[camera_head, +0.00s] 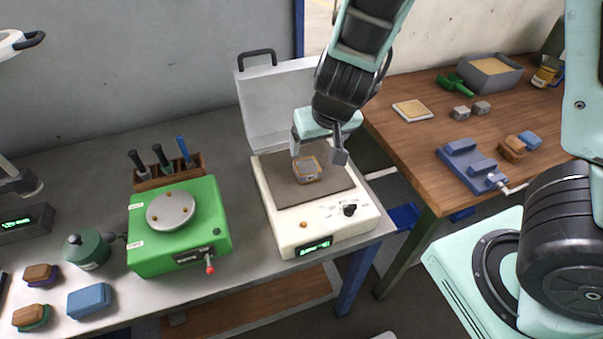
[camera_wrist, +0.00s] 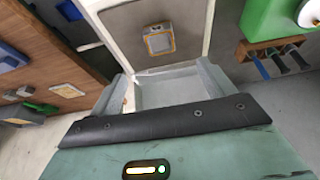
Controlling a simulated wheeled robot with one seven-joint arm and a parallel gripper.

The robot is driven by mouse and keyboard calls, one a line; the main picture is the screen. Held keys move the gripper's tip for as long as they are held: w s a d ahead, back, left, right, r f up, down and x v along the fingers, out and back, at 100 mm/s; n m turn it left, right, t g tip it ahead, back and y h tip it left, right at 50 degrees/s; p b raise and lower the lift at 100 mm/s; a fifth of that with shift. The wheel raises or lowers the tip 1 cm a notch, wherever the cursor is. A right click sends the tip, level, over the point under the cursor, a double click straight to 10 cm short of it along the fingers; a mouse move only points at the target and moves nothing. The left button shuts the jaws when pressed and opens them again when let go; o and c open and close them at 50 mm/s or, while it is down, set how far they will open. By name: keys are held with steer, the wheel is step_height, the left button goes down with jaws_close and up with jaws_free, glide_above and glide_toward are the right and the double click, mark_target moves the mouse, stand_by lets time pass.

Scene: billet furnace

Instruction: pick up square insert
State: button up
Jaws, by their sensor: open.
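The square insert (camera_head: 307,169) is a small grey block with a tan-orange square rim. It lies on the dark grey plate of the open white furnace (camera_head: 298,225). In the wrist view the insert (camera_wrist: 158,41) shows beyond my fingertips, near the top centre. My gripper (camera_head: 318,150) is open and empty, above and slightly behind the insert, with a gap between them. In the wrist view both fingers (camera_wrist: 162,76) are spread, and nothing is between them.
The furnace's raised lid (camera_head: 277,105) stands behind the plate. A green machine (camera_head: 180,245) with a round plate and a tool rack (camera_head: 168,171) stand to the left. A wooden bench (camera_head: 425,145) at right holds a blue vise (camera_head: 472,165) and small blocks.

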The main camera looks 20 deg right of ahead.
steer(key=b, duration=0.5)
glide_toward(307, 166)
steer(key=x, duration=0.3)
steer(key=shift+s+f, duration=0.15)
steer(key=shift+s, duration=0.15)
steer(key=shift+b+x, duration=1.2)
steer(key=shift+x, duration=1.9)
steer(key=shift+w, duration=0.2)
steer(key=c, duration=1.7)
